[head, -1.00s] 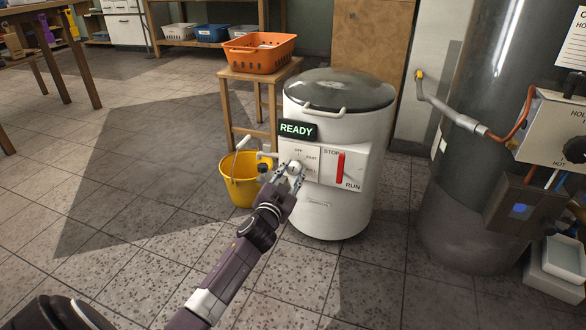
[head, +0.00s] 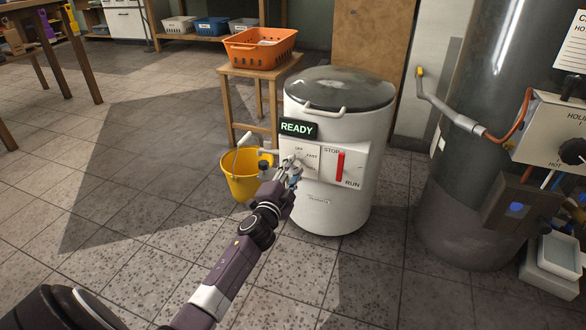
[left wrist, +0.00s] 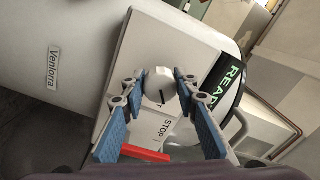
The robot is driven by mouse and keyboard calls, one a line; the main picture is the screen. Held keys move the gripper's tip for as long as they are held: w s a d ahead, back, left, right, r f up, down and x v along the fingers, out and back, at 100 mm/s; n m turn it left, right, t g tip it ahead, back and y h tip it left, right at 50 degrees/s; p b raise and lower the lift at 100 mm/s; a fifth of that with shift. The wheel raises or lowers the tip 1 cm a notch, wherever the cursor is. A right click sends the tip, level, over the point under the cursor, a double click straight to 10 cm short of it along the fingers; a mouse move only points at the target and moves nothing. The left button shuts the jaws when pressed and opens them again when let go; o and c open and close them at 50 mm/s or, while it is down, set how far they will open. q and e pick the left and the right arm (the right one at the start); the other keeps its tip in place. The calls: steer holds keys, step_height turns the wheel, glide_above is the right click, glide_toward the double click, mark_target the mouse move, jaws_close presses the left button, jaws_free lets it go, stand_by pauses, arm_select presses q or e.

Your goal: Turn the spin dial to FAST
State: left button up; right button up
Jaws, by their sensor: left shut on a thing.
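The spin dial is a white round knob with a dark pointer line, seen best in the left wrist view (left wrist: 159,84). It sits on the white control panel (head: 330,174) of the spinner (head: 325,212). My left gripper (head: 292,167) is at the dial, with one blue-padded finger on each side of it in the left wrist view (left wrist: 162,76); it is shut on the dial. OFF and FAST labels show just above and right of the gripper in the head view. The gripper covers most of the dial there, and I cannot tell which label the pointer faces. My right gripper is out of view.
A READY display (head: 298,128) and a red STOP/RUN lever (head: 341,163) flank the dial. A yellow bucket (head: 240,185) stands left of the spinner. An orange basket (head: 259,50) sits on a wooden stool (head: 252,77). A grey tank (head: 480,150) stands right. Floor in front is clear.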

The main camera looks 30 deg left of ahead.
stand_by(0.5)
arm_select(q)
steer(key=o, duration=1.1)
steer(key=shift+o, duration=0.2)
steer(key=v, duration=1.2)
steer(key=shift+d+f, duration=0.1)
steer(key=shift+f, duration=0.05)
